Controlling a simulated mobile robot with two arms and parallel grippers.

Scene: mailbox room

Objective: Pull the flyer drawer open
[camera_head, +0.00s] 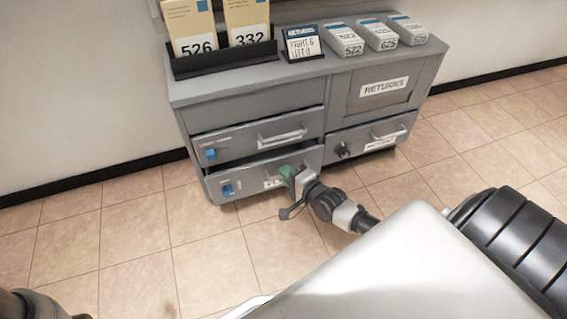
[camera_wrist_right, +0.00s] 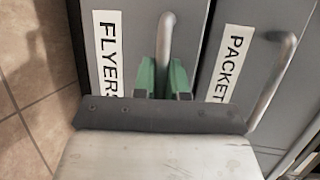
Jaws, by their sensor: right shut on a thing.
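The flyer drawer (camera_head: 240,182) is the lower left drawer of the grey cabinet. It stands slightly proud, with a dark gap along its top edge. Its FLYERS label (camera_wrist_right: 109,55) and bar handle (camera_wrist_right: 165,40) show in the wrist view. My right gripper (camera_head: 287,174) is at this handle, its green fingers (camera_wrist_right: 162,78) on either side of the bar and shut on it. The gripper hides part of the handle and label in the head view. My left gripper is not in view.
The PACKET drawer (camera_wrist_right: 228,65) is beside the flyer drawer in the wrist view. A knobbed drawer (camera_head: 365,138) and the RETURNS door (camera_head: 385,88) are on the right. Card holders and several numbered boxes stand on the cabinet top (camera_head: 300,71). Tiled floor (camera_head: 150,235) in front is clear.

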